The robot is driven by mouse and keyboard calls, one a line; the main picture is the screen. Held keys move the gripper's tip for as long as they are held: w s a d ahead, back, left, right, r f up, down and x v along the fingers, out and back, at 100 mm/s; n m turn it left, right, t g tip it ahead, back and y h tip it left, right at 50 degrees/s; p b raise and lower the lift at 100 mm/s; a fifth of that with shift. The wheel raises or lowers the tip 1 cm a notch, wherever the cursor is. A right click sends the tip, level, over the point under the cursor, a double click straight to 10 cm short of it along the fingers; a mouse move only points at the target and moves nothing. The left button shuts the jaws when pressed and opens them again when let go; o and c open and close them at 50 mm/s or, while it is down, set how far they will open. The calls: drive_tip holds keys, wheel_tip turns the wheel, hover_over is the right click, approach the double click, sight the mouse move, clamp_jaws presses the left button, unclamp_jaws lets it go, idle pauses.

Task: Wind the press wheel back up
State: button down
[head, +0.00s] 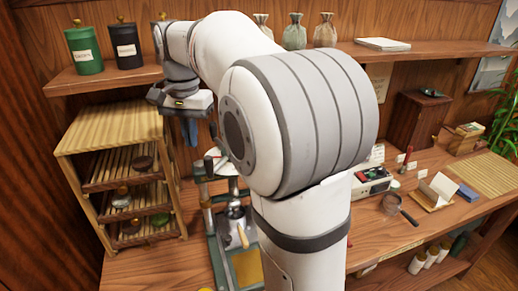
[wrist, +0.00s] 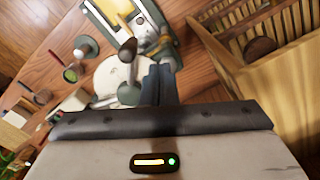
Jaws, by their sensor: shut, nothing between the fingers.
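The press (head: 222,230) stands on the table in the head view, partly hidden behind my arm. Its pale round press wheel (head: 217,166) shows at its top. In the head view my gripper (head: 190,132) is above and left of the wheel.
A wooden rack (head: 105,143) with dark cakes on its shelves stands close on the left. A wall shelf (head: 100,79) with jars runs behind. The table's right side holds a strainer (head: 392,203), a wooden stand (head: 435,190) and a bamboo mat (head: 486,174).

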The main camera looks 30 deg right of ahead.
wheel_tip(320, 180, down, 5)
drive_tip(key=b, duration=0.3)
drive_tip(key=shift+r, duration=0.2)
drive_tip(key=shift+s+d, duration=0.15)
drive_tip(key=shift+s, duration=0.05)
drive_tip(key=s+d, duration=0.2)
drive_tip(key=s, duration=0.1)
drive_tip(key=s+d+b, duration=0.1)
drive_tip(key=shift+s, duration=0.2)
idle(0.9)
drive_tip(key=shift+s+d, duration=0.5)
drive_tip(key=shift+d, duration=0.2)
drive_tip(key=shift+s+d, duration=0.5)
drive_tip(key=shift+d, duration=0.15)
drive_tip(key=shift+d, duration=0.1)
